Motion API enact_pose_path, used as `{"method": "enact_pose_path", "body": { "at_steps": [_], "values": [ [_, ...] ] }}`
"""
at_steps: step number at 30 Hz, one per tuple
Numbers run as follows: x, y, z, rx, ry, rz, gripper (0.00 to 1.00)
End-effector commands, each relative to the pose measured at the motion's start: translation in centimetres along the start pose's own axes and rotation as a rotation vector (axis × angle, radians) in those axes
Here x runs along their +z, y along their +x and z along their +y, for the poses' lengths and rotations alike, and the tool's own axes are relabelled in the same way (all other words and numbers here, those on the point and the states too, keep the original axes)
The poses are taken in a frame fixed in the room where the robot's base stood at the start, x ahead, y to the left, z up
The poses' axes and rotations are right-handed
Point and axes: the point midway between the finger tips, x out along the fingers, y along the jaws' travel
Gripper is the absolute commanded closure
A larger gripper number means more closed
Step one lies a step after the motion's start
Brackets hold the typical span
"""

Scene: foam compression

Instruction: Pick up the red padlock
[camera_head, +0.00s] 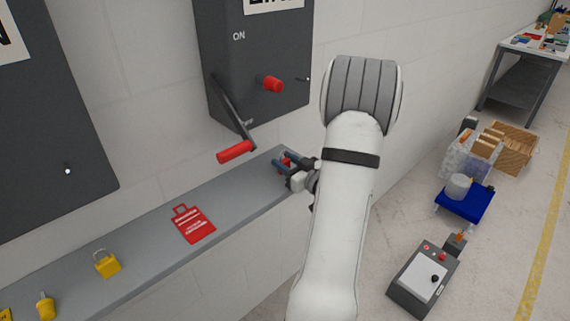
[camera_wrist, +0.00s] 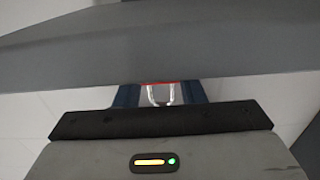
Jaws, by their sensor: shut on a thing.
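The red padlock shows in the head view as a small red patch (camera_head: 286,159) between the blue fingertips of my gripper (camera_head: 283,163), at the right end of the grey shelf (camera_head: 150,255). In the wrist view my gripper (camera_wrist: 160,94) has its two blue fingers on either side of the padlock's silver shackle (camera_wrist: 161,97), with a thin strip of the red body (camera_wrist: 158,83) beyond. My gripper is shut on the padlock. Most of the red body is hidden. I cannot tell whether it still touches the shelf.
A red tag (camera_head: 193,224), a yellow padlock (camera_head: 108,264) and another yellow item (camera_head: 45,306) lie on the shelf to the left. A dark switch box (camera_head: 255,60) with a red-handled lever (camera_head: 235,151) hangs above. Floor items, including a blue cart (camera_head: 465,202), stand to the right.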

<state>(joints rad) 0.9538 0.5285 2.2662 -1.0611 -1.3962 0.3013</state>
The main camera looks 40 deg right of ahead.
Motion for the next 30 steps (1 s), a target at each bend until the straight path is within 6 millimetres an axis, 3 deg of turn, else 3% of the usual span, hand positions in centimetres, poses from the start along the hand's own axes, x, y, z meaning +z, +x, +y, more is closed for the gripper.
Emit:
{"method": "enact_pose_path", "body": {
  "at_steps": [6, 18, 30],
  "values": [
    [-1.1, -0.4, 0.0, 0.0, -0.002, 0.002, 0.89],
    [-7.4, -0.6, 0.1, 0.003, -0.004, 0.002, 0.89],
    [-6.9, -10.7, 0.3, 0.011, -0.002, 0.001, 0.89]
  ]
}}
